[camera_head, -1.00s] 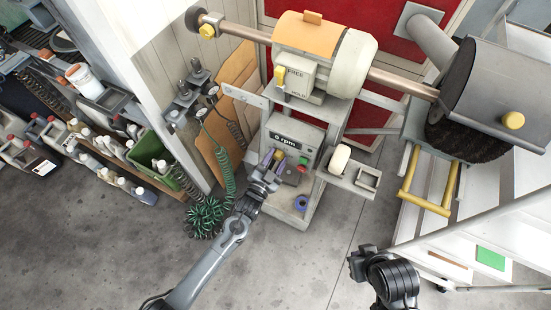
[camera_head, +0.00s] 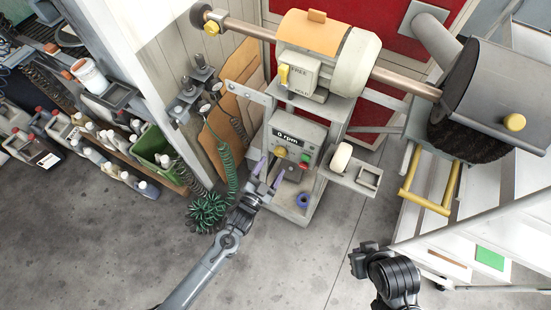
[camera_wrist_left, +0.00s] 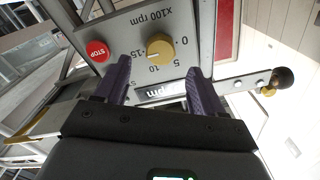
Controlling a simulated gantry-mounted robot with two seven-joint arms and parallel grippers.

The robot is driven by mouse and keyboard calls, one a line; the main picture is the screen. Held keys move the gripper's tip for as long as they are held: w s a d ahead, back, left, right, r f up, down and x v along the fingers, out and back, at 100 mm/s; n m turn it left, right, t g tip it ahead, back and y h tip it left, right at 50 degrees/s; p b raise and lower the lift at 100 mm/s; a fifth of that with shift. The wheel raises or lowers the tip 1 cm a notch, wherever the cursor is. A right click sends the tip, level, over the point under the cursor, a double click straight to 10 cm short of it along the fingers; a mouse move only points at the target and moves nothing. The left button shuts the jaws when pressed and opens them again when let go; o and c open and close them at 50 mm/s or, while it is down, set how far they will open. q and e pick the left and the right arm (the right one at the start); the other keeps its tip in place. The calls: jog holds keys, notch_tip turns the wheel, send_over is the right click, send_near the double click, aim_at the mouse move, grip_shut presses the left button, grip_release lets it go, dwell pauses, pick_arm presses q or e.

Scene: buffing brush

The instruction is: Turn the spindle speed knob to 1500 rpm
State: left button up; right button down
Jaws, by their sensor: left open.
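The yellow spindle speed knob (camera_head: 280,152) is on the grey control panel (camera_head: 306,136) under the motor. In the left wrist view the knob (camera_wrist_left: 160,47) shows with a dial marked 0, 5, 10, 15 and "x100 rpm". I cannot tell exactly where its pointer sits. The display (camera_head: 286,138) seems to read 0 rpm. My left gripper (camera_head: 270,173) is open and empty, with purple fingers just in front of the knob and apart from it. It also shows in the left wrist view (camera_wrist_left: 158,72). My right gripper (camera_head: 364,262) is low at right; its jaws are unclear.
A red STOP button (camera_wrist_left: 97,50) sits beside the knob. A green button (camera_head: 305,158) is on the panel. A yellow lever (camera_head: 284,75) is above. Coiled green hoses (camera_head: 208,211) hang at left. The floor in front is clear.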

pick_arm(q)
jog(key=shift+v, duration=2.55)
jog(key=s+a+f+n+y, duration=0.1)
jog(key=s+f, duration=0.2)
jog(key=s, duration=0.2)
jog(key=s+a+r+n+g+y, duration=0.35)
jog(key=s+a+r+g, duration=0.2)
jog(key=s+a, duration=0.25)
jog(key=s+a+r+n+g+y, duration=0.35)
jog(key=s+a+g, duration=0.25)
jog(key=s+a, duration=0.2)
notch_tip(320, 180, up, 27)
jog(key=p, duration=2.7)
jog(key=shift+s+r+n+g, duration=0.2)
jog(key=shift+s+n+g, duration=0.1)
jog(key=shift+s+g, duration=0.2)
